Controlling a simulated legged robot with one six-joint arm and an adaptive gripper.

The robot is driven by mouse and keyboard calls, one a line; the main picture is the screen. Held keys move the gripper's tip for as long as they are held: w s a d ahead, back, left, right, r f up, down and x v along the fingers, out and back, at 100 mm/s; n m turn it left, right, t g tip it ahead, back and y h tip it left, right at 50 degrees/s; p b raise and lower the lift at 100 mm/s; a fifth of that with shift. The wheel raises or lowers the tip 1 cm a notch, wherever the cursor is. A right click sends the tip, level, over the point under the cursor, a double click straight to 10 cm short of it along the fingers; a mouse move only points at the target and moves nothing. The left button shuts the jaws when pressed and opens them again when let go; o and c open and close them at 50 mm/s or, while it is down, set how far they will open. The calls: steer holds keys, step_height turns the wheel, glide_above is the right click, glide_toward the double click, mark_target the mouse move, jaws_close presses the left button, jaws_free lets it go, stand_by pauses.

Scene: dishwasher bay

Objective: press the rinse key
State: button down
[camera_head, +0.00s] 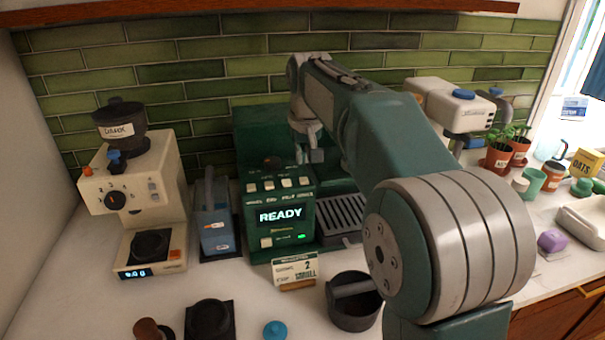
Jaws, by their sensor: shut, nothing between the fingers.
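A dark green machine (285,215) stands against the tiled wall, its lit display (281,215) reading READY. A row of several small pale keys (268,185) runs along the sloped panel above the display. The labels near the keys are too small to read, so I cannot tell which is the rinse key. My gripper (316,156) is shut and empty. It points down near the right end of the key row, and seems above and behind it. I see no contact with a key. My arm hides part of the machine's right side.
A cream grinder (135,190) stands at the left, with a blue-grey container (214,222) beside the machine. A small card (296,269) and a dark knock bin (353,302) stand in front. A slatted drip tray (340,215) lies right of the display. Potted plants (499,158) stand at the right.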

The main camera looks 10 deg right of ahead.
mark_target(303, 185)
steer(key=shift+s+x, duration=0.2)
steer(key=shift+x, duration=0.6)
steer(key=shift+s+x, duration=0.15)
steer(key=shift+x, duration=0.65)
steer(key=shift+s+x, duration=0.2)
steer(key=shift+x, duration=0.6)
steer(key=shift+f, duration=0.25)
steer(key=shift+f, duration=0.4)
steer(key=shift+s+f, duration=0.1)
steer(key=shift+f, duration=0.45)
steer(key=v, duration=0.9)
